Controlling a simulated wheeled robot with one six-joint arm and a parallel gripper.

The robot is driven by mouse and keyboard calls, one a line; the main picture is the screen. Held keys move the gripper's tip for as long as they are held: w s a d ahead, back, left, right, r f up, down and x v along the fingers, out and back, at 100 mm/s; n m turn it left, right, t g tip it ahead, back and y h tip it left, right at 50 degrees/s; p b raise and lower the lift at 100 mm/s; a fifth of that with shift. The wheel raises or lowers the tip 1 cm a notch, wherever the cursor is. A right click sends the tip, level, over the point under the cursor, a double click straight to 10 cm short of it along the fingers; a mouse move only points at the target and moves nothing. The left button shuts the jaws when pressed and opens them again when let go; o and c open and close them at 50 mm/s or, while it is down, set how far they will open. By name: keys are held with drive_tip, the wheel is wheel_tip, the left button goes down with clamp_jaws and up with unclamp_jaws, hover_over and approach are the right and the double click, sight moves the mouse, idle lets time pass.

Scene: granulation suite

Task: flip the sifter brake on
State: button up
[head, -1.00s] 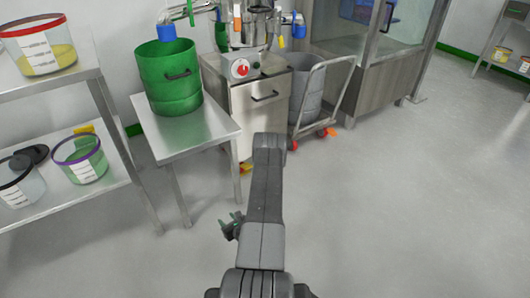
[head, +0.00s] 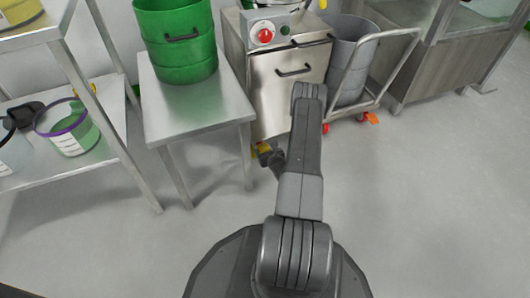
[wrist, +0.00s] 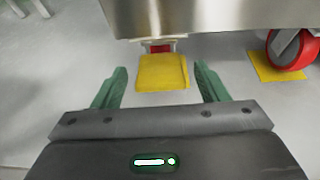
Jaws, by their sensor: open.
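The sifter's steel cabinet (head: 290,85) stands at the back centre, with a red knob (head: 265,36) on its grey control box. In the wrist view a flat yellow brake pedal (wrist: 162,74) sticks out below the cabinet's lower edge, with a red part behind it. A bit of yellow also shows by the cabinet's front left foot in the head view. My gripper (wrist: 161,84) is open and empty. Its green fingers point at the pedal, one on each side of it in the picture. I cannot tell whether they touch it. My gripper (head: 272,158) is small and dark in the head view.
A steel table (head: 195,110) with a green drum (head: 178,42) stands close left of my gripper. A grey bin (head: 347,62) on a wheeled trolley stands right of the cabinet. A red wheel (wrist: 293,52) with a yellow plate is at right in the wrist view.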

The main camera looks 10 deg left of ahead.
drive_tip(key=shift+w+a+f, duration=0.1)
drive_tip(key=shift+w+a, duration=0.1)
drive_tip(key=shift+w, duration=0.1)
drive_tip(key=c, duration=1)
drive_tip(key=shift+f, duration=0.1)
drive_tip(key=shift+s, duration=0.1)
drive_tip(key=shift+s+d+f+t+y, duration=0.1)
drive_tip(key=shift+f+t+y, duration=0.4)
drive_tip(key=shift+t+y, duration=0.3)
drive_tip(key=shift+f+t+y, duration=0.35)
drive_tip(key=shift+t+y, duration=0.05)
drive_tip(key=shift+t, duration=0.35)
drive_tip(key=shift+f+t+y, duration=0.3)
drive_tip(key=shift+t+y, duration=0.1)
drive_tip(key=shift+t, duration=0.35)
